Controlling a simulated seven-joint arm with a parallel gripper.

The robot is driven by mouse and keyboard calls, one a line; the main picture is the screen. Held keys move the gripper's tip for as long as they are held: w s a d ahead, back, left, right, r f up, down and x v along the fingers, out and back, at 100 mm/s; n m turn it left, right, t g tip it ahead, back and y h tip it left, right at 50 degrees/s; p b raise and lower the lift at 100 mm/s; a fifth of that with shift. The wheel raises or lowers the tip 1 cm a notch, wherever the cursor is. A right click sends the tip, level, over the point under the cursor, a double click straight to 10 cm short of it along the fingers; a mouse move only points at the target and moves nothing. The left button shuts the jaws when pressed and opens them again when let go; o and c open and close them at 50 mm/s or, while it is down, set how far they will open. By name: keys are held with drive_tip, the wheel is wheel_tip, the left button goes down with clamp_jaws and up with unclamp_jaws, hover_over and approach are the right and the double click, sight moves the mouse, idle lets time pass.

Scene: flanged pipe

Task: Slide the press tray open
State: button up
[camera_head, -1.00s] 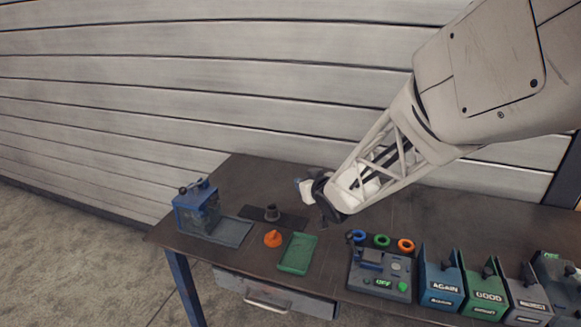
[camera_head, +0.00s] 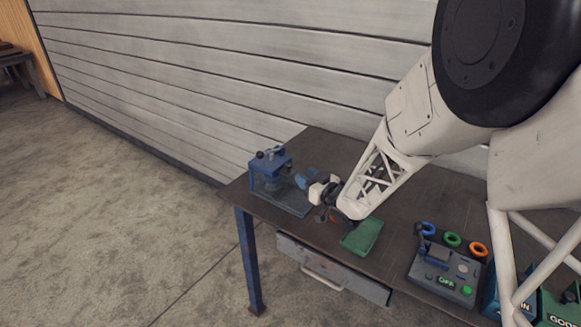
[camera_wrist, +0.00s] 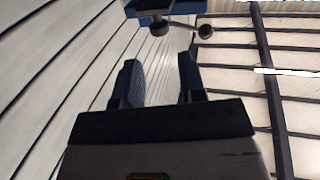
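The blue press (camera_head: 270,172) stands at the left end of the table, with dark ball-ended handles on top. Its flat grey tray (camera_head: 290,201) lies at its base and reaches out to the right on the table. My gripper (camera_head: 306,180) is just right of the press, above the tray. In the wrist view my gripper (camera_wrist: 160,82) has two dark blue fingers apart with nothing between them. The press's blue top edge and ball knobs (camera_wrist: 205,31) show beyond the fingertips. My arm hides part of the table beside the tray.
A green tray (camera_head: 361,237) lies right of my gripper. Further right is a control box (camera_head: 440,272) with blue, green and orange rings behind it, then labelled bins. A drawer with a handle (camera_head: 323,277) is under the front edge. The plank wall is behind.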

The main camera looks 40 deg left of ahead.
sight(291, 166)
drive_tip(key=shift+a, duration=0.1)
drive_tip(key=shift+x, duration=3.8)
drive_tip(key=shift+w, duration=0.1)
drive_tip(key=shift+c, duration=0.3)
clamp_jaws()
